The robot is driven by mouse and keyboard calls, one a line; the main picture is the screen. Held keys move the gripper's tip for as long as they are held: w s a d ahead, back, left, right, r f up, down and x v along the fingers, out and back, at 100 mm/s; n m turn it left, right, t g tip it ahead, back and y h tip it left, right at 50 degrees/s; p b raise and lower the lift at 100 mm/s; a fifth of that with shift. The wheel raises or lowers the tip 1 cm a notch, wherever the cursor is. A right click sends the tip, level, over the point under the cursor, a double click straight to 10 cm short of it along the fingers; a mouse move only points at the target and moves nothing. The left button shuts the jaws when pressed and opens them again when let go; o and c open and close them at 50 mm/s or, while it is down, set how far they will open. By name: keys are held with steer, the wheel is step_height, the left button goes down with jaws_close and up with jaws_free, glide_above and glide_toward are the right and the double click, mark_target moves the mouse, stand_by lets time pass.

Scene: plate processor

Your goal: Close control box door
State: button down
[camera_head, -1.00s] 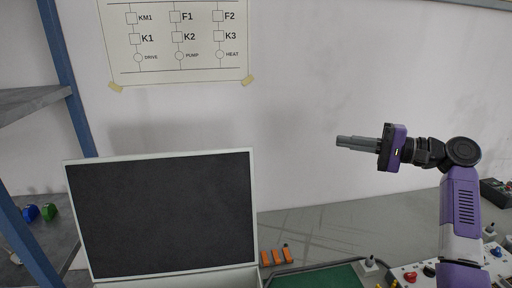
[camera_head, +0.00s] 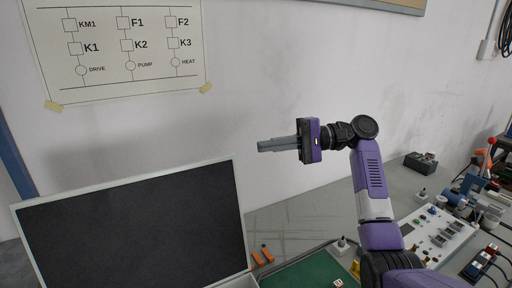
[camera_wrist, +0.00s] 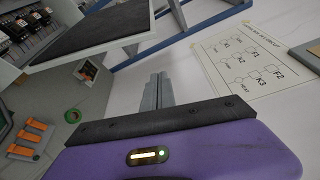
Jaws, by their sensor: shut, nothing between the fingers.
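The control box door (camera_head: 135,225) stands raised and open, a dark panel in a pale frame at the lower left of the head view. In the wrist view the door (camera_wrist: 115,27) is at the upper left. Beside it the open control box (camera_wrist: 35,30) shows electrical parts inside. In the head view the box body is mostly below the frame edge. My gripper (camera_head: 260,146) is shut and empty, pointing left, just right of and slightly above the door's top right corner in the picture. Its closed fingers also show in the wrist view (camera_wrist: 159,78). I see no contact with the door.
A wall diagram (camera_head: 125,45) hangs behind. Orange clips (camera_head: 263,255) and a green mat (camera_head: 315,272) lie on the bench right of the box. A white control panel (camera_head: 437,235) with buttons stands at the right. The wall area around my gripper is clear.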

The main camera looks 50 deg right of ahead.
steer(key=w+a+p, duration=0.2)
steer(key=a+p, duration=0.2)
steer(key=a, duration=0.4)
steer(key=shift+r, duration=0.15)
stand_by(0.4)
